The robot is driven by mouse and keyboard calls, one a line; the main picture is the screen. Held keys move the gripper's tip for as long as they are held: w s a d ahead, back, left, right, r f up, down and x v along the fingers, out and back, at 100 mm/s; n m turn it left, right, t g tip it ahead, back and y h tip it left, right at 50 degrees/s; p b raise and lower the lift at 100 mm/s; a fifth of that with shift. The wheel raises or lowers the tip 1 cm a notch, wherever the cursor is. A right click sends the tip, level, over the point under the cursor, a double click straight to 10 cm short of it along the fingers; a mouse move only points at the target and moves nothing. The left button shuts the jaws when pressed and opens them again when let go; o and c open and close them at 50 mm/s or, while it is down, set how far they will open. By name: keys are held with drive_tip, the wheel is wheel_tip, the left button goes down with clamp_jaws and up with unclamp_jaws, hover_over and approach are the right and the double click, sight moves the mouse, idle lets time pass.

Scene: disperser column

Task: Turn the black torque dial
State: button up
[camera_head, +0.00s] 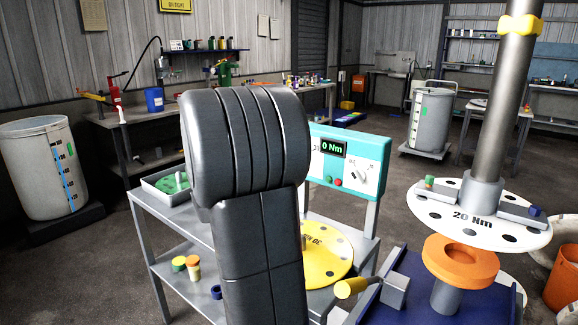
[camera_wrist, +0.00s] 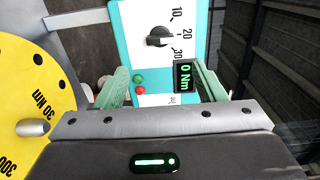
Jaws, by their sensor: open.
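The black torque dial (camera_wrist: 158,38) is on a white plate of the teal panel (camera_wrist: 124,30) in the wrist view, with a scale marked 10, 20 and 30 beside it. My gripper (camera_wrist: 163,82) has two green fingers standing wide apart, with nothing between them. The dial appears ahead of the fingertips, roughly between them, and apart from them. A display (camera_wrist: 184,79) reads 0 Nm next to the right finger.
Green and red buttons (camera_wrist: 139,84) are below the dial plate. A yellow disc (camera_head: 325,255) lies in front of the panel, with a peg (camera_wrist: 33,128) near my gripper's left side. A grey column with a white disc (camera_head: 480,215) and orange ring (camera_head: 460,260) stands right.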

drive_tip(key=shift+v, duration=1.55)
drive_tip(key=shift+w, duration=0.1)
drive_tip(key=x, duration=1.3)
drive_tip(key=shift+w+d, duration=0.3)
